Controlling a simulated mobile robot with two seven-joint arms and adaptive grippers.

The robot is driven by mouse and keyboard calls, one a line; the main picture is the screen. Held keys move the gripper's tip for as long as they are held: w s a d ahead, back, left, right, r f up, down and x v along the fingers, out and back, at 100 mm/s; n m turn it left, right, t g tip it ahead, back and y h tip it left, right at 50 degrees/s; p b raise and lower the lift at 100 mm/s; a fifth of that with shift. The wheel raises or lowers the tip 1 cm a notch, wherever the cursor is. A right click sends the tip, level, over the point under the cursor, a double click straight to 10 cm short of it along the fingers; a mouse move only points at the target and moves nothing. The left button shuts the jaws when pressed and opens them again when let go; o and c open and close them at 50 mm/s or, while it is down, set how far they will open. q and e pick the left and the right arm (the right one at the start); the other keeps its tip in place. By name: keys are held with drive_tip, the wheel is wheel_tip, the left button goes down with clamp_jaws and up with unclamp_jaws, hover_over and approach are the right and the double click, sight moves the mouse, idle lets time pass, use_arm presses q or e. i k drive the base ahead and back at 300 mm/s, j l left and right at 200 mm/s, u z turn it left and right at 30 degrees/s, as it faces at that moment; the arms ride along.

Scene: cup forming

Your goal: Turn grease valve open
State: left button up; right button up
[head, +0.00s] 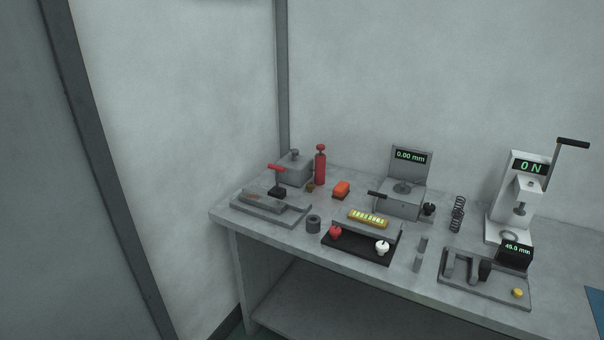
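No part is clearly marked as the grease valve. A grey box (295,170) with a knob on its lid stands at the back left of the bench. A short red lever (276,168) shows in front of it, pointing left; I cannot tell whether it joins the box or the grey fixture (268,207) in front. A red cylinder (320,168) with a narrow red top stands upright just right of the box. Neither of my grippers is in view, and nothing touches these things.
Walls stand behind and left.

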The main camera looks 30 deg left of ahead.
sight(311, 186)
drive_tip(key=i+j+z, duration=0.25)
drive_tip(key=j, duration=0.3)
drive_tip(key=j+z, duration=0.25)
drive_tip(key=j, duration=0.3)
drive_tip(key=i+j+z, duration=0.25)
drive_tip(key=j, duration=0.35)
drive_tip(key=k+l, duration=0.05)
drive_tip(key=k, duration=0.05)
